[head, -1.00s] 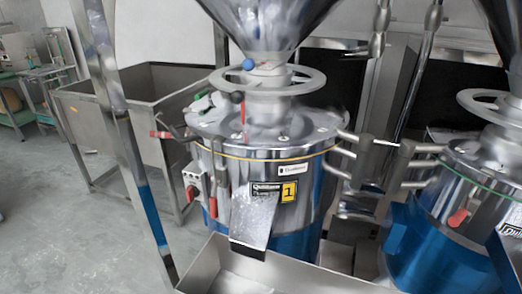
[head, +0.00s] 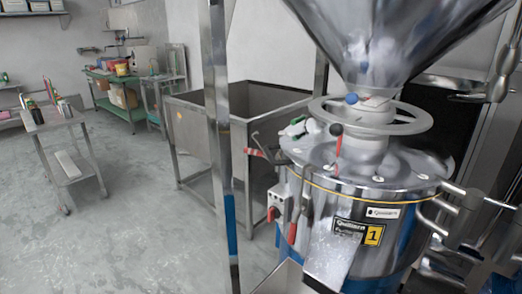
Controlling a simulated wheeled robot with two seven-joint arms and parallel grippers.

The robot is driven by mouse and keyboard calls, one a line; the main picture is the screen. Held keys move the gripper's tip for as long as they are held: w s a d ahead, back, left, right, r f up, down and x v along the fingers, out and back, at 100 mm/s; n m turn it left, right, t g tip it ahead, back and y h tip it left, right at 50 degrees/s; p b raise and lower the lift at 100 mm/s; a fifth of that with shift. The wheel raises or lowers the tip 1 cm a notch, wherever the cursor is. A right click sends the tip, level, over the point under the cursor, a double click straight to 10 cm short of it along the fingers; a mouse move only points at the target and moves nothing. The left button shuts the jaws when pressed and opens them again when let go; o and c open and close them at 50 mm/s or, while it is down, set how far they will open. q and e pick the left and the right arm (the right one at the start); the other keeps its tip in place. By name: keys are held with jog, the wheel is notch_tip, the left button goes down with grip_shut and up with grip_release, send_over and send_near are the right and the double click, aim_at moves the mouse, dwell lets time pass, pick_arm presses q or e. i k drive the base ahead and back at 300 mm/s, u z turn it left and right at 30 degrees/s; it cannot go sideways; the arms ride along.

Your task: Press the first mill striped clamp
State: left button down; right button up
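The first mill (head: 360,203) is a shiny steel drum with a yellow label marked 1 (head: 373,235), at the right of the head view. A thin yellow band runs around its lid. A red-tipped lever (head: 258,153) sticks out on the lid's left side. Stripes on any clamp are too small to make out. Neither of my grippers is in view.
A steel hopper (head: 400,30) sits above the mill, with a handwheel (head: 415,119) under it. A metal post (head: 217,130) stands left of the mill, before a large steel bin (head: 195,150). A wheeled trolley (head: 62,120) stands at far left. Open floor lies between.

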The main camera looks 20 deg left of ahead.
aim_at(250, 151)
jog(key=k, duration=0.5)
jog(key=u, duration=1.95)
jog(key=i, duration=1.5)
jog(key=z, duration=2.8)
jog(key=i, duration=0.5)
jog(key=u, duration=0.1)
